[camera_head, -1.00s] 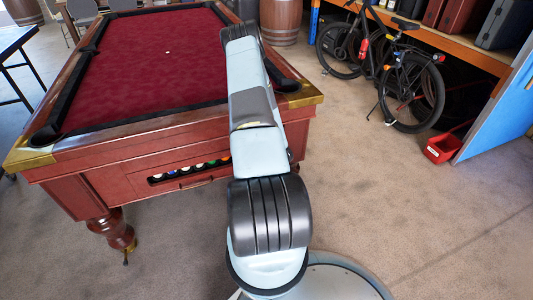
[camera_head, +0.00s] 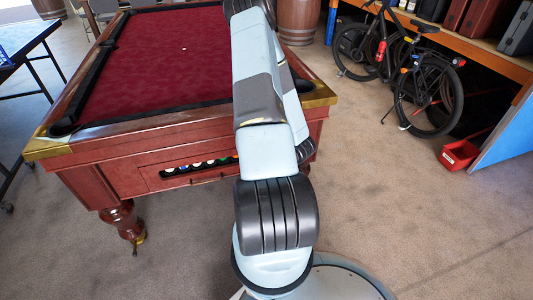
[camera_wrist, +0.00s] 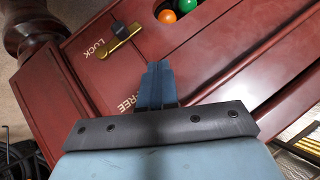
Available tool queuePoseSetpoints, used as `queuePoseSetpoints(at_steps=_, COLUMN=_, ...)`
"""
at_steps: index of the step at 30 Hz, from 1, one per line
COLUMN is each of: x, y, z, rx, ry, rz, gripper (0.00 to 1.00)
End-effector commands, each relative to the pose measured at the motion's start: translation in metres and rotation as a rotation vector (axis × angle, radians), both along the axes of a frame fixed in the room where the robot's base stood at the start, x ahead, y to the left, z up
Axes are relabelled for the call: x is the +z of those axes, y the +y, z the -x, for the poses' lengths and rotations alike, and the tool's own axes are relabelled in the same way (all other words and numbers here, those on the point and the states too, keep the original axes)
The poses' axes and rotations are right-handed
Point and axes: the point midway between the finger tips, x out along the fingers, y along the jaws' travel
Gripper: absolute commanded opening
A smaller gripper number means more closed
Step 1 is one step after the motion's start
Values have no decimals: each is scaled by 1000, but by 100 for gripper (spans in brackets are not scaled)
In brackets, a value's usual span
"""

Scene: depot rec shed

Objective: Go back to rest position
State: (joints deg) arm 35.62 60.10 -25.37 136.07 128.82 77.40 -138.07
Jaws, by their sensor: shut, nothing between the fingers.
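My gripper (camera_wrist: 157,80) shows in the wrist view, its blue-grey fingers together and empty. Whether the fingers touch the wood cannot be told. In the head view my arm reaches forward beside the right front corner of the pool table (camera_head: 165,65), and the gripper itself is hidden there.
An orange ball (camera_wrist: 167,16) and a green ball (camera_wrist: 187,4) lie in the table's ball slot. A bicycle (camera_head: 400,70), a red bin (camera_head: 459,154) and a blue panel (camera_head: 510,132) stand at the right. A barrel (camera_head: 298,20) stands behind. Carpet at the front right is clear.

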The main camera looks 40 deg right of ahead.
Motion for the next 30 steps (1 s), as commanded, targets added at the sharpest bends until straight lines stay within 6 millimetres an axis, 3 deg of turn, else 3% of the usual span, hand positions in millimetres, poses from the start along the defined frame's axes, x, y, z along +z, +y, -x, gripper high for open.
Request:
queuePoseSetpoints(at_steps=23, x=6, y=4, z=4, rx=4, ry=-2, rz=-3, gripper=0)
queuePoseSetpoints(at_steps=26, x=14, y=9, z=-4, rx=18, ry=-14, rz=-20, gripper=0)
queuePoseSetpoints(at_steps=30, x=44, y=30, z=-29, rx=72, ry=-50, rz=-96, gripper=0)
